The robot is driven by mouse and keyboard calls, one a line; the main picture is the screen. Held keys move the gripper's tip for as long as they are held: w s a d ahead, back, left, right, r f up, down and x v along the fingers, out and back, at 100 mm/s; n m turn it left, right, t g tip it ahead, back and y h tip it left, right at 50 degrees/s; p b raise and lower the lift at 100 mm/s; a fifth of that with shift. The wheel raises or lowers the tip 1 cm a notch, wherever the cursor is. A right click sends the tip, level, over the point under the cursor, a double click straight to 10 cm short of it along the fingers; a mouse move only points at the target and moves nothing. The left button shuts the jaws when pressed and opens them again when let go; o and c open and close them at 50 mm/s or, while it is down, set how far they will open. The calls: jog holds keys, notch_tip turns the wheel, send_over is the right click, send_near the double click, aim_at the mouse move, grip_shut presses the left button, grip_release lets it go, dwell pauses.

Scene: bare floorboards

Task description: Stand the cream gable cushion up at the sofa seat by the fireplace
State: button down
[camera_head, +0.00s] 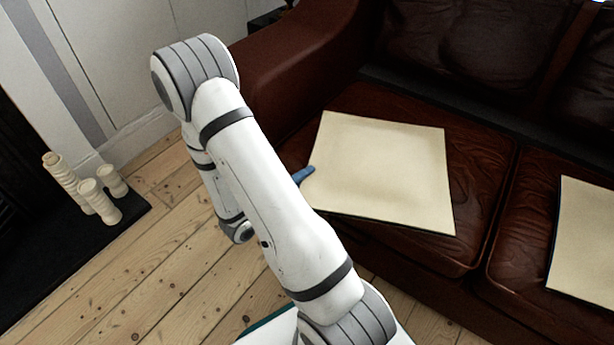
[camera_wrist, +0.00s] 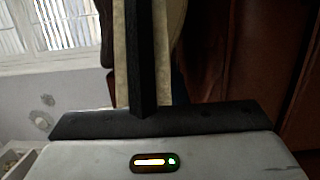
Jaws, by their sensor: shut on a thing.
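A flat, squarish cream cushion (camera_head: 385,172) is at the sofa seat (camera_head: 480,175) nearest the fireplace, its broad face turned up toward the head camera. My gripper (camera_head: 303,175) is at its left edge; only a blue fingertip shows there, the rest is behind my arm. The gripper is shut on this cushion. In the wrist view a dark finger (camera_wrist: 141,55) stands in front of the cushion's cream edge (camera_wrist: 123,60). I cannot tell whether the cushion's underside touches the seat.
Another cream cushion (camera_head: 585,240) is on the seat at the right. The sofa's left armrest (camera_head: 300,60) and backrest (camera_head: 465,45) bound the seat. Cream candles (camera_head: 98,200) stand on the dark hearth (camera_head: 75,245) at the left. Floorboards (camera_head: 150,255) between hearth and sofa are clear.

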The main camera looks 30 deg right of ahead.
jog(key=shift+f+b, duration=0.2)
jog(key=shift+b, duration=0.1)
jog(key=c, duration=1.5)
grip_release()
jog(key=shift+r, duration=0.1)
jog(key=shift+o, duration=0.2)
